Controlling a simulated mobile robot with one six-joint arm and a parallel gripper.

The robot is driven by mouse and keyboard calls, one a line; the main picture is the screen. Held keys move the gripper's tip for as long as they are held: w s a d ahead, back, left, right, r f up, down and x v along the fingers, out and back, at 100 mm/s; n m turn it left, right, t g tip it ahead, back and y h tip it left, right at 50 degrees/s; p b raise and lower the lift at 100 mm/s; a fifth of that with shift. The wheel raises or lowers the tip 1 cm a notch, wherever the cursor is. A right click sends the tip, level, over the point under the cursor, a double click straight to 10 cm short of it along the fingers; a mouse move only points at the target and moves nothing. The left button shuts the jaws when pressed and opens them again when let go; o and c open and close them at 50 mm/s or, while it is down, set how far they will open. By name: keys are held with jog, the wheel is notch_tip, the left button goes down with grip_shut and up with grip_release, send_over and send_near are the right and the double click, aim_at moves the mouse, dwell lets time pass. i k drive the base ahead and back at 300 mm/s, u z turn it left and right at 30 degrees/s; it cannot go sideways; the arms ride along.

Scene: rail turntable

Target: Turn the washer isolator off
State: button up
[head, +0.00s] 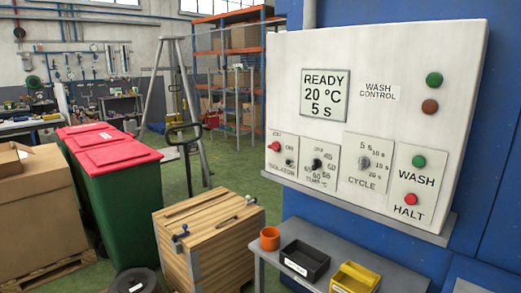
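The white wash control panel (395,60) is mounted on a blue wall or cabinet at the right. The isolator plate (283,168) is at its lower left, with a red knob (274,146) and small marks above it and to its lower right. The marks are too small to read surely, and I cannot tell which one the knob points to. The display (325,95) reads READY, 20 °C, 5 s. To the right are the temperature knob (317,165), the cycle knob (365,162), the green WASH button (419,161) and the red HALT button (411,199). My gripper is not in view.
A grey bench (330,255) below the panel holds an orange cup (269,238), a black bin (303,262) and a yellow bin (355,277). A wooden crate (205,235) stands left of it. Red-lidded green bins (120,195) and a cardboard box (40,200) are further left. Green floor shows behind.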

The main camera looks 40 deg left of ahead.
aim_at(276, 147)
jog(key=z, duration=1.45)
jog(key=k, duration=0.1)
jog(key=u, duration=2.95)
jog(key=k, duration=0.9)
jog(key=z, duration=0.15)
jog(key=i, duration=0.9)
